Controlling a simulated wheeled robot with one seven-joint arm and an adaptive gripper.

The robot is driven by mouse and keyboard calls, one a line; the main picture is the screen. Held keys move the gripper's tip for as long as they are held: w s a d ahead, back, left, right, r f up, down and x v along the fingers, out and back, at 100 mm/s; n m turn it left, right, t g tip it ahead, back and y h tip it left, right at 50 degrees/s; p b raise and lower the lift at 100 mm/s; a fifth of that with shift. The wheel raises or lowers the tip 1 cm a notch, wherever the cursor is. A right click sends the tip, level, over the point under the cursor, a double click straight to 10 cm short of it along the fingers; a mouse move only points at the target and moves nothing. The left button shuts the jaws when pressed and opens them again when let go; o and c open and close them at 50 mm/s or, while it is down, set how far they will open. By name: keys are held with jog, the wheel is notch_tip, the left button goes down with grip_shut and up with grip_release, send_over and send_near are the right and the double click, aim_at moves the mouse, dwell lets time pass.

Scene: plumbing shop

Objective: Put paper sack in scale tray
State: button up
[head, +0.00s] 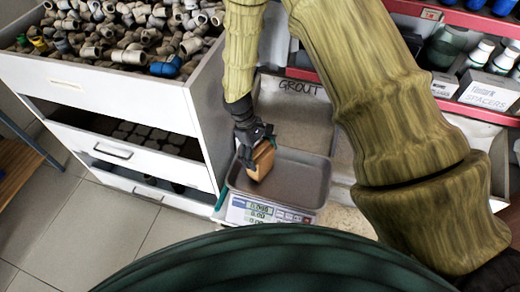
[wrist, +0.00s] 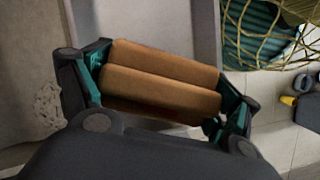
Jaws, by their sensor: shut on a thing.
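The paper sack (head: 260,161) is small and brown. My gripper (head: 250,148) is shut on it, and the sack is over the left part of the scale tray. In the wrist view the sack (wrist: 160,82) lies between the two fingers of my gripper (wrist: 155,95), with its folded side showing. The scale tray (head: 310,183) is a grey, shallow, rimmed pan on a scale with a lit display (head: 262,211). I cannot tell whether the sack touches the tray floor. The gripper hides part of the sack.
A white drawer cabinet (head: 130,95) topped with pipe fittings stands close on the left. A bin marked GROUT (head: 297,108) is behind the tray. Red-edged shelves (head: 460,110) with bottles and a SPACERS box (head: 488,94) are at the right. Tiled floor (head: 90,225) is clear at lower left.

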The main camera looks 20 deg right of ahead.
jog(key=shift+f, duration=0.35)
jog(key=shift+f, duration=0.1)
jog(key=o, duration=1.6)
jog(key=shift+o, duration=0.2)
jog(key=shift+b+v, duration=0.3)
jog(key=shift+v, duration=3.55)
